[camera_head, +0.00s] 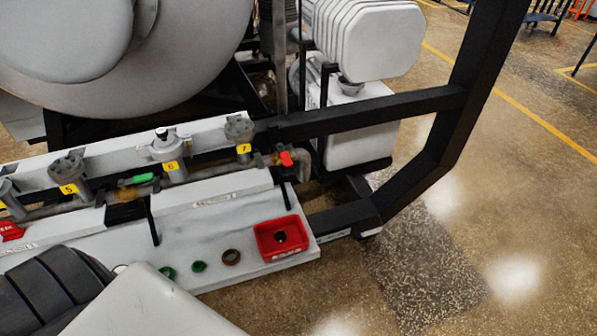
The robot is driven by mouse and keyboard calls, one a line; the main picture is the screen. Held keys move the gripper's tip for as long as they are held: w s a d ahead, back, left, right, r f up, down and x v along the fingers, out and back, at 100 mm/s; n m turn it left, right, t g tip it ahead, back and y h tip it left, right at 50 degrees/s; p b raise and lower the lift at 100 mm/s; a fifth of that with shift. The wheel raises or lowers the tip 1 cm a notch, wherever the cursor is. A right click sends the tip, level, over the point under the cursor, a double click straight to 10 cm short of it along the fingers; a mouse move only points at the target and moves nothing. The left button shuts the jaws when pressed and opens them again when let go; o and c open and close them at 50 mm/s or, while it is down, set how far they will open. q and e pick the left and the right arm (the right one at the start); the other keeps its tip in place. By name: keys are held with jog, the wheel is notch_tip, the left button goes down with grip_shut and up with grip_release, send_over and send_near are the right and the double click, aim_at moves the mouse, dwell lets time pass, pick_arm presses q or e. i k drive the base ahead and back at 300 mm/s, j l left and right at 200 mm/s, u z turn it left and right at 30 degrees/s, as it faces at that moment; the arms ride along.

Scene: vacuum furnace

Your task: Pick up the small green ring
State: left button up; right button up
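A small green ring (199,266) lies flat on the light grey ledge at the front of the furnace frame. A second green ring (168,273) lies just left of it, its lower part close to the edge of my arm; I cannot tell if some of it is hidden. A brown ring (231,257) lies just right of the small green ring. Neither of my grippers shows. A grey and black ribbed arm part of mine fills the lower left, in front of the ledge.
A red tray (262,242) with a dark round piece inside sits at the ledge's right end. Valves with yellow number tags (171,166) and a pipe run behind the ledge. A black frame (420,178) rises on the right. The floor to the right is clear.

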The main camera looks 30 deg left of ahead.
aim_at(200, 262)
jog(key=j+u, duration=0.1)
jog(key=u, duration=0.3)
jog(key=j+u, duration=0.1)
jog(key=u, duration=0.35)
jog(key=j+u, duration=0.1)
jog(key=u, duration=0.3)
jog(key=j+u, duration=0.1)
jog(key=u, duration=0.3)
